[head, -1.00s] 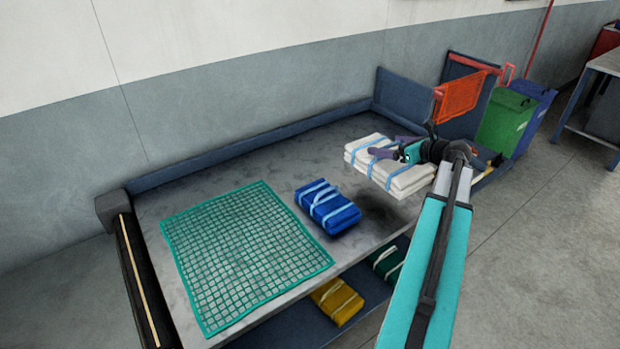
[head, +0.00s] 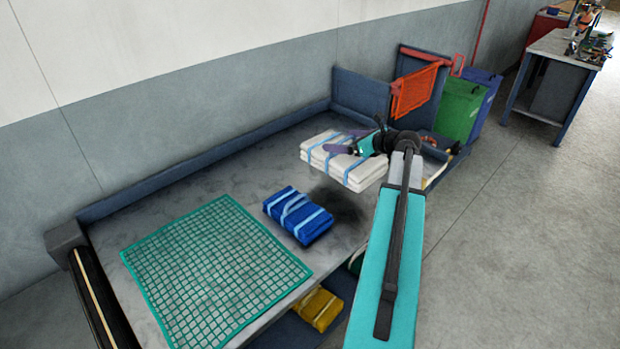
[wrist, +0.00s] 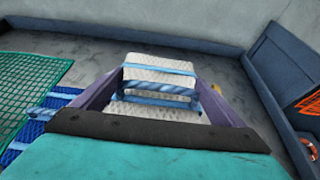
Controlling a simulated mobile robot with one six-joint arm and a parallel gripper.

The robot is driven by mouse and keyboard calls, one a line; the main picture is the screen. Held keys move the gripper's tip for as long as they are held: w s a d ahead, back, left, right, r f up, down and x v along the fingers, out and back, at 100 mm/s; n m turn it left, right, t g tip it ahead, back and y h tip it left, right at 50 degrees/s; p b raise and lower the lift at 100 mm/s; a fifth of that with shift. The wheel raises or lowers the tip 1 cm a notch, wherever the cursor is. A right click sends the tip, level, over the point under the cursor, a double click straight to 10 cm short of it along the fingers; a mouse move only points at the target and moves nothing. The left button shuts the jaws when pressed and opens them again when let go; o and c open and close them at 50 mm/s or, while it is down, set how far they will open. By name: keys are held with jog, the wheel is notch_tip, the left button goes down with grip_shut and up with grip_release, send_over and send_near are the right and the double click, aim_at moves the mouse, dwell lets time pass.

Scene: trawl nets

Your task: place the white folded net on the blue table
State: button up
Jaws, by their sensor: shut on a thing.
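The white folded net (head: 343,165) is a thick stack with blue straps. My gripper (head: 348,142) is shut on it, with purple fingers on either side. It hangs above the grey worktop, with a dark shadow below. In the wrist view the white net (wrist: 160,68) sits between the fingers (wrist: 162,85); its lower part is partly hidden by my gripper. A table with a blue frame and pale top (head: 568,44) stands at the far right; the near worktop (head: 225,185) has a blue rim and a grey top.
A blue folded net (head: 298,215) and a spread green net (head: 215,270) lie on the near worktop. A yellow folded net (head: 318,308) is on the shelf below. An orange net (head: 414,90), a green bin (head: 460,108) and a blue bin (head: 487,85) stand beyond. Floor at right is clear.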

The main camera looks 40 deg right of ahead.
aim_at(373, 168)
jog(key=shift+f+p, duration=0.6)
jog(key=shift+f, duration=2.2)
jog(key=shift+f, duration=0.15)
jog(key=shift+f+p, duration=0.45)
jog(key=shift+f, duration=1.3)
jog(key=o, duration=1.8)
jog(key=shift+f, duration=0.1)
jog(key=shift+s, duration=0.1)
jog(key=shift+s, duration=0.1)
jog(key=b+v, duration=0.2)
jog(key=v, duration=0.9)
jog(key=shift+s+r+b, duration=0.2)
jog(key=shift+s+b, duration=0.15)
jog(key=shift+b, duration=0.05)
